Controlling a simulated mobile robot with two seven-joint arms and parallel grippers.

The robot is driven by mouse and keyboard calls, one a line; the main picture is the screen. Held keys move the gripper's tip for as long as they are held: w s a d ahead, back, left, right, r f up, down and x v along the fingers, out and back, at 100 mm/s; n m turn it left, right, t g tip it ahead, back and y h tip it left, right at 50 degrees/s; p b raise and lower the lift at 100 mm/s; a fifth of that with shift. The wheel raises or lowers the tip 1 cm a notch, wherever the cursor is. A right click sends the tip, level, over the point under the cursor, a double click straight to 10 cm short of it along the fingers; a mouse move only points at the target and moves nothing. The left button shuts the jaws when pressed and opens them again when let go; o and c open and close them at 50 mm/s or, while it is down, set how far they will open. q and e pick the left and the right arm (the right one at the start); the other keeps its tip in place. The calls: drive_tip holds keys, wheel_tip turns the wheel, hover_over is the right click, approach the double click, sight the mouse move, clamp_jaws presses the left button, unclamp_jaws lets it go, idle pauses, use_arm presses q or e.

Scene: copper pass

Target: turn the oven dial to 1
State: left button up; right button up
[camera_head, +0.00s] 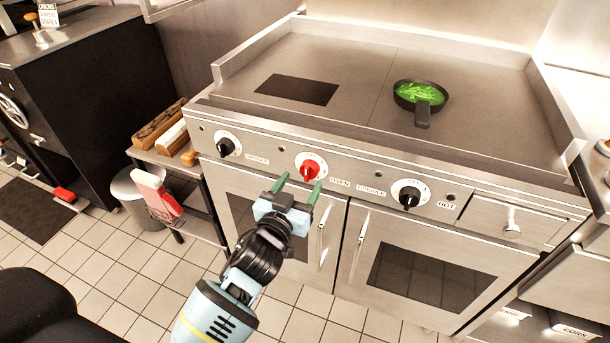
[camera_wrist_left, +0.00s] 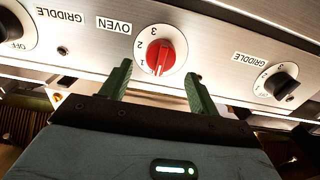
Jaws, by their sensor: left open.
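The oven dial is a red knob (camera_head: 310,169) on a white round plate on the range's front panel. It also shows in the left wrist view (camera_wrist_left: 160,57), beside an "OVEN" label. The numbers 1, 2 and 3 show along its left side there. A pale line on the knob points down in that view, below the 1. My left gripper (camera_head: 299,184) is open, its green fingers just in front of and slightly below the dial. In the wrist view its fingertips (camera_wrist_left: 158,72) lie to either side of the knob's lower part; contact cannot be told. My right gripper is not in view.
Black griddle dials sit left (camera_head: 228,147) and right (camera_head: 408,197) of the oven dial. A black pan (camera_head: 423,114) with green food stands on the cooktop. Oven door handles project below the panel. A low shelf with boards (camera_head: 157,125) stands at left.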

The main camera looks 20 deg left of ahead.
sight(306, 175)
use_arm(q)
drive_tip(key=shift+w+d, duration=0.1)
drive_tip(key=shift+w, duration=1.7)
drive_tip(key=shift+c, duration=0.2)
drive_tip(key=c, duration=0.9)
